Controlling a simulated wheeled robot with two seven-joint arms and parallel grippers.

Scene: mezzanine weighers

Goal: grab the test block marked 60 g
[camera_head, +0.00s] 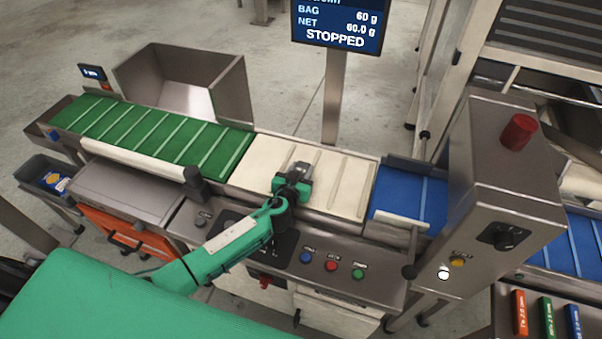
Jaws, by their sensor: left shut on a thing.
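My left gripper (292,186) reaches in from the lower left over the cream weighing belt (255,165). It is shut on a small grey block (301,168) at the belt's middle. The fingers hide part of this block, and no marking on it can be read from here. I cannot tell whether it touches the belt. The screen (337,25) above reads BAG 60 g, NET 60.0 g, STOPPED. My right gripper is not in view.
A green ribbed belt (150,133) lies left of the cream belt, a blue belt (440,201) to its right. A steel cabinet with a red beacon (518,132) stands at right. Orange (520,312), green (546,318) and blue (573,321) sticks lie at lower right.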

